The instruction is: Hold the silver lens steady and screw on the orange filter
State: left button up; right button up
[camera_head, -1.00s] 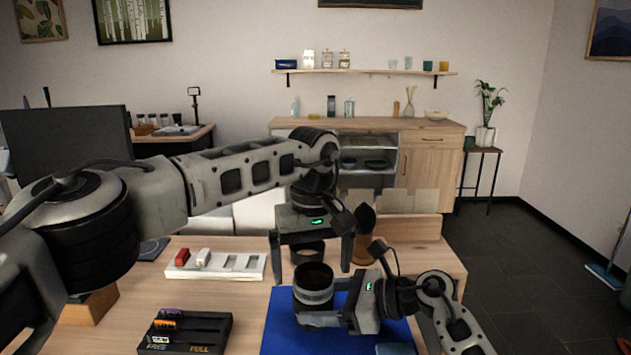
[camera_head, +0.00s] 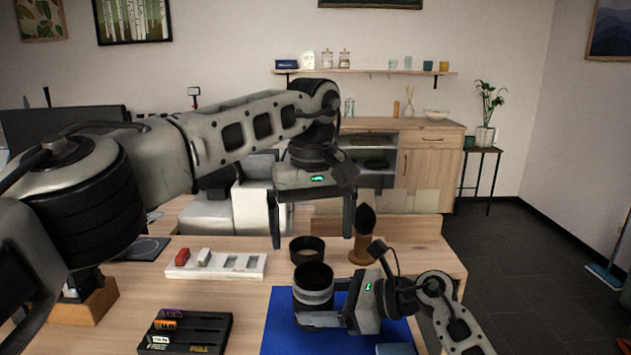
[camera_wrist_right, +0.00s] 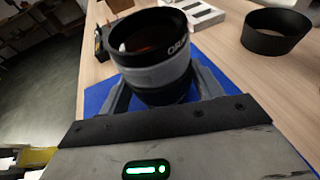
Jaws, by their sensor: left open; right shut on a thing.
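The silver lens (camera_head: 314,298) stands upright over the blue mat, its grey band also large in the right wrist view (camera_wrist_right: 157,76). A black ring with lettering starting "ORA" and orange-brown glass, seemingly the orange filter (camera_wrist_right: 181,44), sits on the lens top; in the head view the filter (camera_head: 313,270) looks level there. My right gripper (camera_head: 320,314) is shut on the lens from the right, with a finger on either side. My left gripper (camera_head: 312,238) is open and empty, pointing down above the lens and apart from it.
A loose black ring (camera_head: 307,246) stands on the table behind the lens. A brush (camera_head: 364,240) stands upright nearby. The white tray (camera_head: 217,272) with red and white pieces and the black labelled case (camera_head: 186,330) are left of the blue mat (camera_head: 283,325).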

jog(key=shift+f, duration=0.15)
jog(key=o, duration=0.8)
jog(key=shift+o, duration=0.2)
jog(key=shift+d, duration=0.15)
